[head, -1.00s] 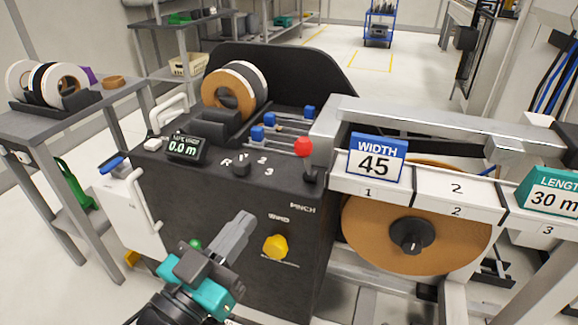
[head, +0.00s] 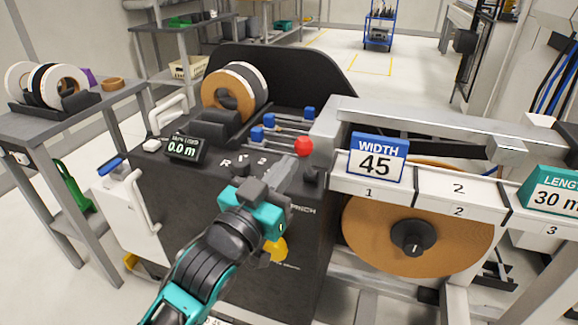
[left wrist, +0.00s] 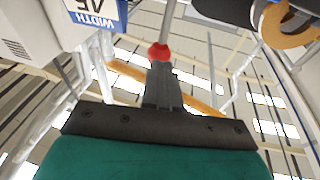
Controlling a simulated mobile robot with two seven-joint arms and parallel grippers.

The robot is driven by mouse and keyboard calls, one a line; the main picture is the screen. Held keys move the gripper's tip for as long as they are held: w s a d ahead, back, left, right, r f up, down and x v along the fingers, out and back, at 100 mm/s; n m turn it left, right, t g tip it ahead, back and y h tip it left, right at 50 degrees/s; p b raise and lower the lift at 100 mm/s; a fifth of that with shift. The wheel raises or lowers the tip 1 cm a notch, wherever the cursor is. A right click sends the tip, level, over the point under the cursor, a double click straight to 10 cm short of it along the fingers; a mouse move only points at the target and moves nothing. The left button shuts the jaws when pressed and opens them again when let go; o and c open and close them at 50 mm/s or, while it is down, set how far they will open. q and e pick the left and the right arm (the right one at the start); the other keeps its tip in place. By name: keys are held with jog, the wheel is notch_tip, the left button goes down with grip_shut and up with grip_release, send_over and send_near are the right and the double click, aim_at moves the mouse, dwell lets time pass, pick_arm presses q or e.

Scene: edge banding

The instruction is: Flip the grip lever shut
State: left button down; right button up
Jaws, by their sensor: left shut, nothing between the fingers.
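A lever with a red ball knob (head: 304,146) stands at the right end of the black machine's top, beside the grey rail. I cannot read a label naming it as the grip lever. The red knob also shows in the left wrist view (left wrist: 159,51), right at the fingertips. My left gripper (head: 294,162) is shut and empty, its fingers pointing up and away, with the tips just below and left of the red knob. I cannot tell whether they touch it. In the left wrist view its shut fingers (left wrist: 161,85) are in the middle. My right gripper is out of view.
The black machine (head: 180,215) carries tape rolls (head: 228,95), blue clamps (head: 257,134) and a display (head: 185,148). A yellow knob (head: 277,250) sits on its front. The WIDTH 45 sign (head: 377,157) and grey rail (head: 430,120) stand close on the right.

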aim_at(296, 145)
pick_arm(q)
jog(key=shift+x, duration=0.85)
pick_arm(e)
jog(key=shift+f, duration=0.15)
pick_arm(q)
jog(key=shift+r, duration=0.1)
